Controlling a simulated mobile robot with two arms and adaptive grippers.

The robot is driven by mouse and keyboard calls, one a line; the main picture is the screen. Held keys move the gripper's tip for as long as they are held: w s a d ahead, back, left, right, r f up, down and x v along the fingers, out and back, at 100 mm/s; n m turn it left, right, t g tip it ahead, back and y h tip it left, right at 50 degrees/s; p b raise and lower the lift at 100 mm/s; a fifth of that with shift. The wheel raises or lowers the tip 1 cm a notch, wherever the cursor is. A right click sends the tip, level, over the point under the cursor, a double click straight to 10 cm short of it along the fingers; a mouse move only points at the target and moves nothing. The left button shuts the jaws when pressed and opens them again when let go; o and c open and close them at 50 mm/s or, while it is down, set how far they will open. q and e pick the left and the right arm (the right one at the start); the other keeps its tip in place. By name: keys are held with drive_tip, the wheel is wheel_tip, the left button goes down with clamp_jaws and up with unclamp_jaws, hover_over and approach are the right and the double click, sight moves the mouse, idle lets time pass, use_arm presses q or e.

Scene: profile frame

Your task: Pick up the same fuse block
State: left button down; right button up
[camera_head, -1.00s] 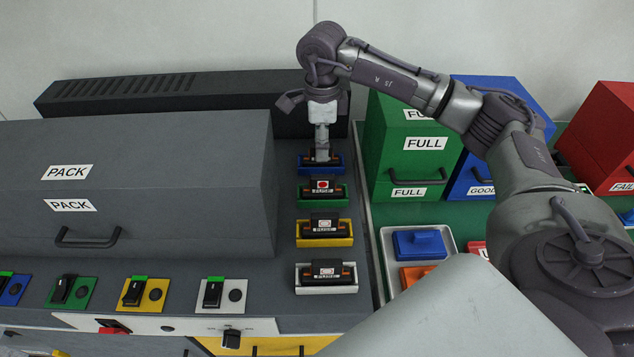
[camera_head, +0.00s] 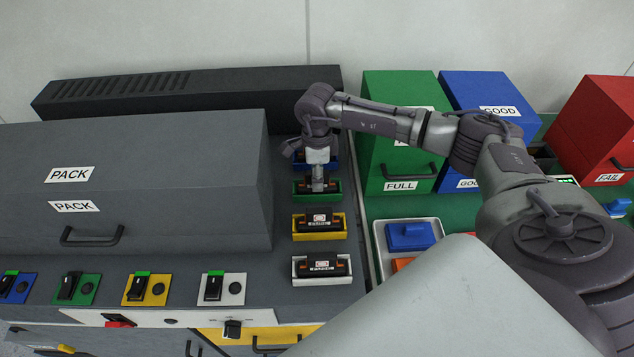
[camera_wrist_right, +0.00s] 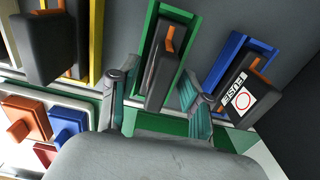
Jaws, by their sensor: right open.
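Black fuse blocks with orange ends sit in a column of coloured holders. My right gripper (camera_head: 318,186) points down at the fuse block in the green holder (camera_head: 299,196). In the right wrist view my open right gripper (camera_wrist_right: 157,98) has its fingers on either side of this black fuse block (camera_wrist_right: 160,75), which sits in its green holder (camera_wrist_right: 185,80). The fuse block in the blue holder (camera_wrist_right: 240,98) shows its FUSE label just to the right. In the head view the gripper partly hides the green and blue holders. My left gripper is not in view.
Fuse blocks also sit in the yellow holder (camera_head: 318,238) and white holder (camera_head: 322,280) nearer the front. The grey PACK housing (camera_head: 150,180) stands close on the left. A tray (camera_head: 438,235) with blue and orange pieces and the green FULL box (camera_head: 400,150) are on the right.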

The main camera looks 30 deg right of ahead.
drive_tip(key=shift+c, duration=0.8)
clamp_jaws()
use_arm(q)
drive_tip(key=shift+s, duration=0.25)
use_arm(e)
drive_tip(key=shift+r, duration=0.1)
